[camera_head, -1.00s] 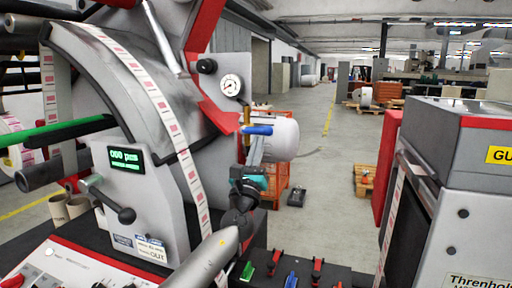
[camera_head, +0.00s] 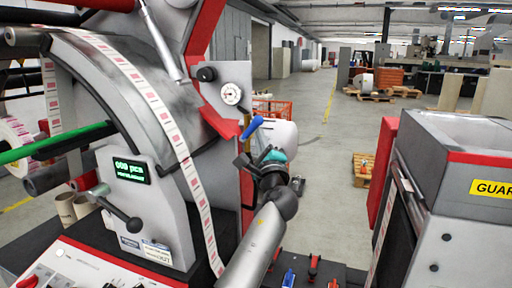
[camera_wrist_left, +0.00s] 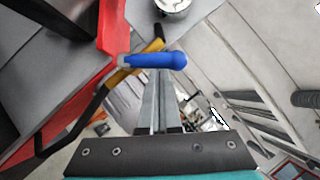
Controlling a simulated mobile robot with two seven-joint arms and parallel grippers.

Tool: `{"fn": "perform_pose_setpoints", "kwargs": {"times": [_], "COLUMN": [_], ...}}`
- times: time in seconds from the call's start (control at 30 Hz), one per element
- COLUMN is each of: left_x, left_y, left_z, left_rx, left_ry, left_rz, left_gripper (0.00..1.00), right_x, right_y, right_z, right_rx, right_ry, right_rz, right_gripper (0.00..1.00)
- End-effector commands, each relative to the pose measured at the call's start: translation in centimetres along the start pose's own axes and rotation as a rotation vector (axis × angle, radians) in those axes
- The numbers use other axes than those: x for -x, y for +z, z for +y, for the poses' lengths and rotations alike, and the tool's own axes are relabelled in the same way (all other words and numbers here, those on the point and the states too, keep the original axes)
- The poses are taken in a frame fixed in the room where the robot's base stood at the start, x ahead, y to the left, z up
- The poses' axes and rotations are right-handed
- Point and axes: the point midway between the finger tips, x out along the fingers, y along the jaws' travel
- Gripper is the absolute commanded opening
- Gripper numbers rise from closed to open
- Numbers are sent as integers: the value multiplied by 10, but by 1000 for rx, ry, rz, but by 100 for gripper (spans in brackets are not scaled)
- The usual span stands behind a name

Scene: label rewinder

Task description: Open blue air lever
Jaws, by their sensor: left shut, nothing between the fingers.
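The blue air lever (camera_head: 251,128) is on the machine's side below the pressure gauge (camera_head: 231,94), and slants up to the right in the head view. In the left wrist view the blue lever (camera_wrist_left: 158,60) lies across the tips of my fingers, on its yellow fitting (camera_wrist_left: 125,72). My left gripper (camera_head: 262,152) is shut and empty, just below the lever. It also shows in the left wrist view (camera_wrist_left: 158,80), its fingertips touching or very close to the lever's underside. My right gripper is out of view.
A red guard bracket (camera_head: 220,122) is just left of the lever. A white cylinder (camera_head: 280,138) stands behind it. The label web (camera_head: 172,130) runs down the machine on the left. Another grey machine (camera_head: 450,190) stands at right, with open floor between.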

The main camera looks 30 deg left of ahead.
Motion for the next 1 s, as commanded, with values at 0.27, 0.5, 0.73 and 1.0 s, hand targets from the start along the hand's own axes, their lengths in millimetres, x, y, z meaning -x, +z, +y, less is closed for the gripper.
{"fn": "perform_pose_setpoints", "kwargs": {"times": [0.27,0.5,0.73,1.0], "left_x": [-9,-15,-18,-19], "left_y": [14,22,28,29], "left_z": [-14,-16,-15,-14], "left_rx": [219,377,480,535], "left_ry": [145,251,320,357], "left_rz": [-2,-2,-2,-1], "left_gripper": [0,0,0,0], "right_x": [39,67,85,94], "right_y": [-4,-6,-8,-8], "right_z": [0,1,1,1], "right_rx": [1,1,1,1], "right_ry": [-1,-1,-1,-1], "right_rz": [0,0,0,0], "right_gripper": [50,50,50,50]}}
